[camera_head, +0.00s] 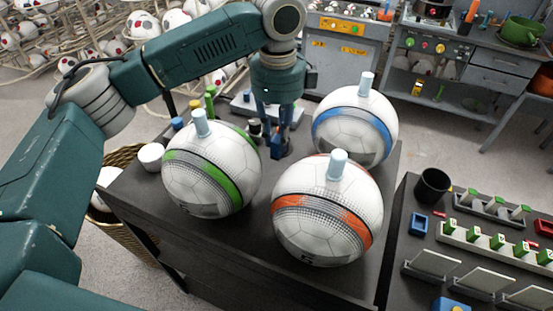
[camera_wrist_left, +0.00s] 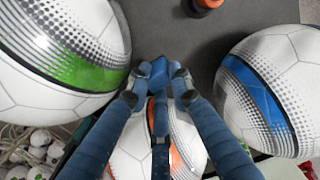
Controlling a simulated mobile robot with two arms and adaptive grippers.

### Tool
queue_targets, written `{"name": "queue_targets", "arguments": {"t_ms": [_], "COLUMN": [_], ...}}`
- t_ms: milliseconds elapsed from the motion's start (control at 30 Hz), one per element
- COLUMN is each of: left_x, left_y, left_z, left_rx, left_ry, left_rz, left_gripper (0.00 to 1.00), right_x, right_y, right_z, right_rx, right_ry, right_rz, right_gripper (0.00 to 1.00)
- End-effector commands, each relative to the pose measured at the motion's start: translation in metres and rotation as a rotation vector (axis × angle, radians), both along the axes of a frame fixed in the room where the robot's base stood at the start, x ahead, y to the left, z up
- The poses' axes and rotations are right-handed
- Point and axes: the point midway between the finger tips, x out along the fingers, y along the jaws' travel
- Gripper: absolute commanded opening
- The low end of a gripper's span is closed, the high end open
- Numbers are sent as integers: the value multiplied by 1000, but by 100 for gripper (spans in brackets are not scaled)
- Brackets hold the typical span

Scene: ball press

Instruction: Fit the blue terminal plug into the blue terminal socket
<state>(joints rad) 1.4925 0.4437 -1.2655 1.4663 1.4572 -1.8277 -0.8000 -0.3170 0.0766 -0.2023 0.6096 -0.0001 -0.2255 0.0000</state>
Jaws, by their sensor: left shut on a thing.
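My left gripper (camera_head: 278,145) points down behind the green-banded and orange-banded balls. In the left wrist view, the left gripper (camera_wrist_left: 157,82) is shut on a small blue piece, the blue terminal plug (camera_wrist_left: 154,72). The fingers hide part of the plug, and it lies in front of the orange-banded ball in that view. I cannot pick out the blue terminal socket for certain. My right gripper is not in view.
Green-banded (camera_head: 225,160), orange-banded (camera_head: 310,235) and blue-banded (camera_head: 345,150) balls with pale pegs on top crowd the dark table (camera_head: 205,240).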

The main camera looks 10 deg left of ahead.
Motion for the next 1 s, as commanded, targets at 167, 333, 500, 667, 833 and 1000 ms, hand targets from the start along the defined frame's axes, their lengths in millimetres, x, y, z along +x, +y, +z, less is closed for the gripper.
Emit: {"name": "queue_targets", "arguments": {"t_ms": [167,333,500,667,833,1000], "left_x": [-1,0,-1,0,0,0], "left_y": [0,0,1,0,0,0], "left_z": [-38,-55,-76,-96,-99,-100], "left_rx": [2,0,3,1,1,0], "left_ry": [3,1,2,1,-1,0], "left_rz": [0,1,1,0,0,0], "left_gripper": [0,0,0,0,0,0], "right_x": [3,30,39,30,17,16], "right_y": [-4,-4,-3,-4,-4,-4], "right_z": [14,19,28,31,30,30], "right_rx": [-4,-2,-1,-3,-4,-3], "right_ry": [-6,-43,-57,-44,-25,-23], "right_rz": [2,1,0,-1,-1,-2], "right_gripper": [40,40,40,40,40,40]}}
